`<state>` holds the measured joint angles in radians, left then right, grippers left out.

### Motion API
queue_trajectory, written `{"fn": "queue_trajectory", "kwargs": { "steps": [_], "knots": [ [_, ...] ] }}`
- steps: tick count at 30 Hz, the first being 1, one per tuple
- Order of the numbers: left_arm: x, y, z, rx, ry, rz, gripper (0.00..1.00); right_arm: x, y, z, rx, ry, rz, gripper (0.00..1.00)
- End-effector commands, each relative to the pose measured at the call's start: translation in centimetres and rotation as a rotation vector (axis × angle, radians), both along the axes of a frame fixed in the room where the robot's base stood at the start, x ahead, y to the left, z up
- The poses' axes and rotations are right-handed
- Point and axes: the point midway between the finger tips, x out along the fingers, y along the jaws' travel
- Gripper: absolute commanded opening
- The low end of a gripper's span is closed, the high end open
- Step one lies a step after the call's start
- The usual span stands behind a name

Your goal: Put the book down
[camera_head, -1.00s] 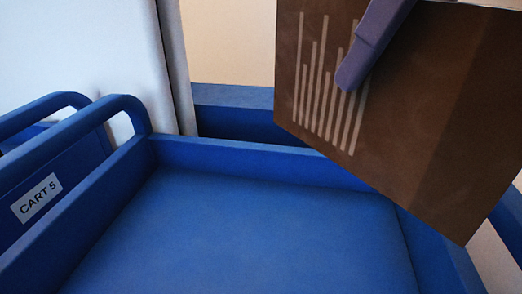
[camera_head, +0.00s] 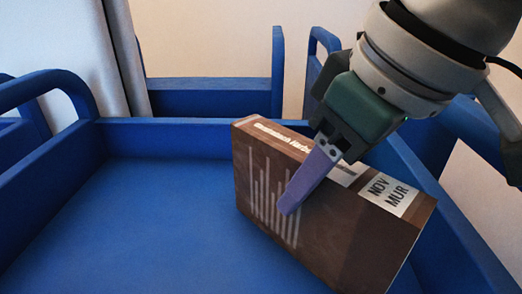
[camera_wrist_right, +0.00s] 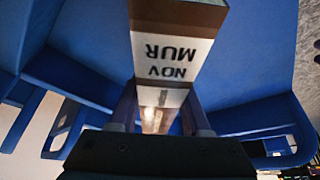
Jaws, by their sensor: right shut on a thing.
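The brown book (camera_head: 330,240) has pale vertical stripes on its cover and a spine label reading NOV MUR. In the head view it stands on edge, tilted, in the right part of the blue cart tray (camera_head: 150,215). My right gripper (camera_head: 312,180) is shut on the book, one purple finger lying against the striped cover. In the right wrist view the book's spine (camera_wrist_right: 178,50) runs between the two fingers (camera_wrist_right: 160,115). The book's lower edge is cut off by the frame, so I cannot tell whether it touches the tray floor. My left gripper is not in view.
The tray has raised blue walls, with the back wall (camera_head: 180,131) behind the book and the right wall (camera_head: 440,210) close beside it. The tray floor to the left is clear. Another blue cart (camera_head: 210,98) stands behind, and a handle rail (camera_head: 45,92) rises at left.

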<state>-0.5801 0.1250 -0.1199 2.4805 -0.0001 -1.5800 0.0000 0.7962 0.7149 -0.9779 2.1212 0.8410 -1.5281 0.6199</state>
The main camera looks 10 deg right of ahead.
Motion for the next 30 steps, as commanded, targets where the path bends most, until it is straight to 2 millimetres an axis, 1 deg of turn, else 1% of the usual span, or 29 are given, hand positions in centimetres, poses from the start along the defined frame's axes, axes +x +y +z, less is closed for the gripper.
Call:
{"fn": "queue_trajectory", "kwargs": {
  "steps": [1,7,11,12,19,26,28,30],
  "knots": [
    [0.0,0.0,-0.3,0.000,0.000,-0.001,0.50,0.1,0.0,-0.4,0.001,-0.003,0.000,0.00],
    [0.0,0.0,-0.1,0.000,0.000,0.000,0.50,0.1,0.0,-0.2,0.001,-0.004,0.000,0.00],
    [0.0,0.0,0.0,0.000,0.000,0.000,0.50,0.1,0.0,-0.5,0.002,-0.002,-0.001,0.00],
    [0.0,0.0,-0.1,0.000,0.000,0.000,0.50,0.0,0.0,-0.6,0.000,0.000,-0.001,0.51],
    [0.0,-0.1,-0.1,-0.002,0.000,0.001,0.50,0.0,0.0,-0.6,0.000,-0.001,0.000,0.77],
    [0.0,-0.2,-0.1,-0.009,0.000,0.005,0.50,0.0,0.0,-0.5,0.000,-0.001,0.000,0.77],
    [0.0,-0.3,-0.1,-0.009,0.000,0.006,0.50,0.1,0.0,-0.3,0.001,-0.003,0.000,0.77],
    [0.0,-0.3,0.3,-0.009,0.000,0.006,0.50,-0.1,-0.1,0.5,0.002,-0.003,0.000,0.77]
  ]
}}
